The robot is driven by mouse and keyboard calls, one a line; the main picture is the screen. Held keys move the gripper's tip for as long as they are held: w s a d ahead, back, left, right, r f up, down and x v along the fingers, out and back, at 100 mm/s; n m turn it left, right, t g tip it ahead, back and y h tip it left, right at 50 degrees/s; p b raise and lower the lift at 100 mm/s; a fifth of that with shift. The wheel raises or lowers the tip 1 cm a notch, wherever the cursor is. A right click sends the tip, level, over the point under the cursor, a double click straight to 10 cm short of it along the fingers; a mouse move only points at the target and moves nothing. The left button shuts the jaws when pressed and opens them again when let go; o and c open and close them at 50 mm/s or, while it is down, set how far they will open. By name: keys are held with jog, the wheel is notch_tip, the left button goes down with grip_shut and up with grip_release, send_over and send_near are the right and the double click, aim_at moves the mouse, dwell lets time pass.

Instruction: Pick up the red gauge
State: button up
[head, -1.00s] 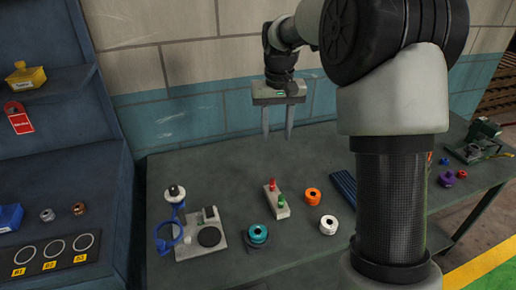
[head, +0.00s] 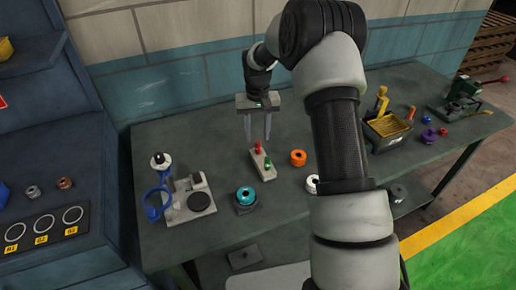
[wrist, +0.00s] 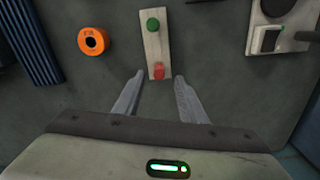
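The red gauge (head: 258,148) is a small red peg-like piece standing at the back end of a pale block (head: 262,165) on the table. A green gauge (head: 267,162) stands at the block's front end. In the wrist view the red gauge (wrist: 158,72) sits just beyond the fingertips, roughly midway between them, and the green gauge (wrist: 153,24) is farther off. My gripper (head: 258,140) points down with its fingers apart and nothing between them. It also shows open in the wrist view (wrist: 157,77). No contact with the red gauge is visible.
An orange ring (head: 298,158) lies right of the block, and a teal ring (head: 246,196) lies in front. A grey fixture (head: 190,200) with a blue loop stands to the left. A yellow-topped bin (head: 387,130) stands right of my arm. The table behind the block is mostly clear.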

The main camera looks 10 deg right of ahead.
aim_at(258, 142)
jog(key=shift+d+f+p, duration=0.1)
jog(key=shift+f+p, duration=0.3)
jog(key=shift+f, duration=2.5)
grip_shut()
